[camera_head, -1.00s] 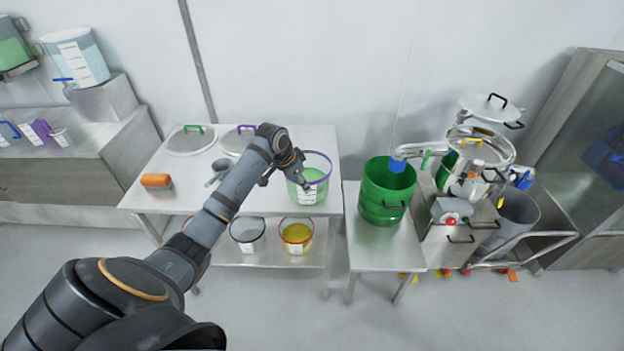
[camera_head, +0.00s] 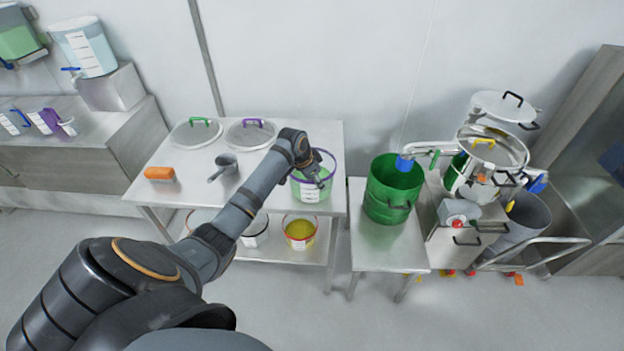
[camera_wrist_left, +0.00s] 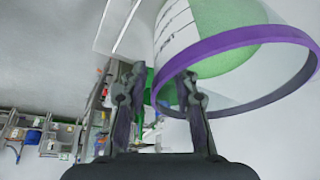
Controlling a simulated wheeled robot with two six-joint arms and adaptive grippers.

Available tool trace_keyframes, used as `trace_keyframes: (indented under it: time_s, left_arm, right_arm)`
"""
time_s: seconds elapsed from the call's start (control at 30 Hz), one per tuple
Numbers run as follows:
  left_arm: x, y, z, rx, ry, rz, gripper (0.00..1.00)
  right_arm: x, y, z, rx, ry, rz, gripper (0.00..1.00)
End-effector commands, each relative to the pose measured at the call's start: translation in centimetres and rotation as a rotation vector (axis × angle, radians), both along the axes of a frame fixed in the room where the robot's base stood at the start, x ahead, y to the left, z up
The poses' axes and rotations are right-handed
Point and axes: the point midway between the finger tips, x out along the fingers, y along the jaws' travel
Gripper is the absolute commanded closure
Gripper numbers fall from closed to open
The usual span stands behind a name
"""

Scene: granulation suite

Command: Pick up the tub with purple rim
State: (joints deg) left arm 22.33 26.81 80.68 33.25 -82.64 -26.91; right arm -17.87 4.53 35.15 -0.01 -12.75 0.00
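The tub with purple rim (camera_head: 310,193) is a clear tub with green contents and a white label, standing upright on the right end of the table. In the left wrist view its purple rim (camera_wrist_left: 225,42) is close up and fills the upper right. My left gripper (camera_head: 318,178) is at the tub's rim in the head view and hides part of it. In the left wrist view the left gripper (camera_wrist_left: 157,82) has its fingers apart, with the rim's near end between them. I cannot tell whether either finger touches it. My right gripper is not in view.
The table (camera_head: 190,190) also holds two lids, a grey scoop (camera_head: 225,163) and an orange brush (camera_head: 160,174). A yellow-filled tub (camera_head: 300,232) is on the shelf below. A green bucket (camera_head: 392,188) stands on a separate table to the right, beside machine equipment.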

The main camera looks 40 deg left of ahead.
Motion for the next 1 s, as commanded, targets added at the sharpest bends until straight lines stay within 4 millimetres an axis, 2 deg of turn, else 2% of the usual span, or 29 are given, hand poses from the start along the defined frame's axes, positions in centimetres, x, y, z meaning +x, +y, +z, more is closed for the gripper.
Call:
trace_keyframes:
  time_s: [0.2,0.4,0.67,0.87,1.0]
  left_arm:
    - [1.2,-0.7,-1.5,-0.004,0.003,0.001,0.71]
    - [2.3,-1.1,-4.2,-0.002,0.002,0.001,0.71]
    - [2.4,-1.0,-4.6,0.0,0.0,0.0,0.71]
    - [2.4,-1.0,-4.5,0.0,0.0,0.0,0.98]
    - [2.4,-1.0,-4.5,0.0,0.0,0.0,1.0]
  right_arm:
    - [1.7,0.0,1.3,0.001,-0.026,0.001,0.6]
    - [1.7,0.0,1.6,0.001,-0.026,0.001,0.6]
    - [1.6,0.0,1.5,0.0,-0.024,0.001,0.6]
    - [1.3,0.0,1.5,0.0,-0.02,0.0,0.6]
    - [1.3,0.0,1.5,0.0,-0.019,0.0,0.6]
